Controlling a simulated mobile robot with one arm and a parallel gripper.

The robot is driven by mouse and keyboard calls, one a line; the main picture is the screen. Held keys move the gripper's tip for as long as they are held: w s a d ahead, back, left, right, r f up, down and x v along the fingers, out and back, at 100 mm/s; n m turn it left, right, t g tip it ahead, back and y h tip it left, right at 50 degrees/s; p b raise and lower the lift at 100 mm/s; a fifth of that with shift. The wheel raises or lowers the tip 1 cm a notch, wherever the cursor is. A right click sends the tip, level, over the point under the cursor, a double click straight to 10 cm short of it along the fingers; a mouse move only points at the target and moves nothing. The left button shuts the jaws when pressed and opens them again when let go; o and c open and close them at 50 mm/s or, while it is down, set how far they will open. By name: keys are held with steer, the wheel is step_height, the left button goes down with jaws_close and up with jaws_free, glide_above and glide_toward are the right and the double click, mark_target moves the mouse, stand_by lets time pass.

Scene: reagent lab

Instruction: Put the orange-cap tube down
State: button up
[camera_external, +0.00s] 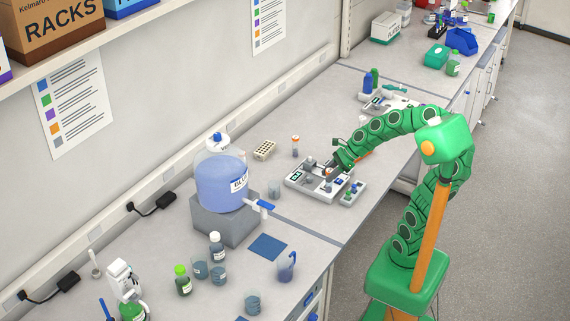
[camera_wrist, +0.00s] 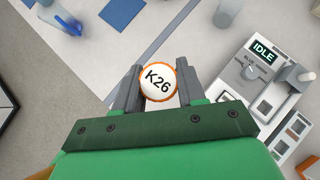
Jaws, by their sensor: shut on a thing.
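In the wrist view a tube with an orange-rimmed white cap marked K26 (camera_wrist: 158,82) sits between the two fingers of my gripper (camera_wrist: 157,92), which is shut on it. I see it from straight above, so its body and lower end are hidden. In the external view my gripper (camera_external: 333,169) is over a white bench device (camera_external: 309,192), and the tube's surroundings are too small to tell whether it touches anything.
The device's screen reads IDLE (camera_wrist: 263,56) in the wrist view, right of my gripper. A small rack of vials (camera_external: 352,193) stands beside it. A beige rack (camera_external: 264,150), a small beaker (camera_external: 274,189) and a large blue-liquid jug (camera_external: 220,183) are to the left.

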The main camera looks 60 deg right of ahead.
steer(key=w+d+r+m+h, duration=0.1)
steer(key=w+d+r+m, duration=0.15)
steer(key=w+d, duration=1.55)
steer(key=w+n, duration=0.2)
steer(key=w, duration=1.4)
steer(key=w+d+f, duration=0.3)
steer(key=w+f, duration=0.5)
steer(key=w, duration=0.5)
steer(key=shift+f+y, duration=0.3)
steer(key=shift+w+d, duration=0.15)
steer(key=shift+w+f, duration=0.2)
steer(key=shift+f, duration=1.55)
steer(key=shift+f, duration=0.15)
